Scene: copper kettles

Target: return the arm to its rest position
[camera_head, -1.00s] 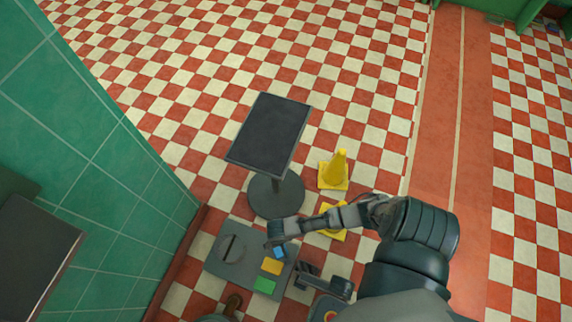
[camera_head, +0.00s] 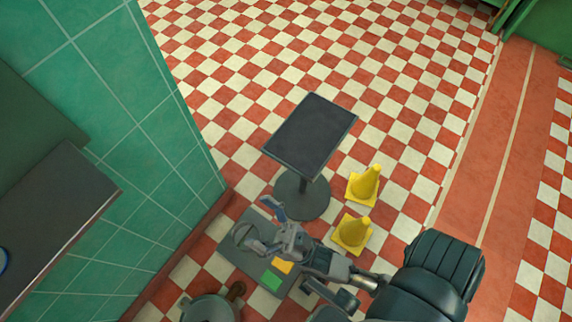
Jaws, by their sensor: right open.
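My right arm (camera_head: 435,275) comes in from the lower right and reaches toward the left. Its gripper (camera_head: 262,226) is open, with fingers spread and nothing seen between them. It shows over the far part of a grey panel (camera_head: 233,262) with a green patch (camera_head: 271,280) and a yellow patch (camera_head: 284,266). The gripper and forearm hide part of this panel. I cannot tell how high the gripper is above it. My left gripper is not in view.
A dark-topped pedestal table (camera_head: 312,135) stands just beyond the gripper. Two yellow cones (camera_head: 365,185) (camera_head: 353,232) stand right of it. A green tiled wall (camera_head: 110,110) and dark shelf (camera_head: 55,220) are at left. Checkered floor beyond is clear.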

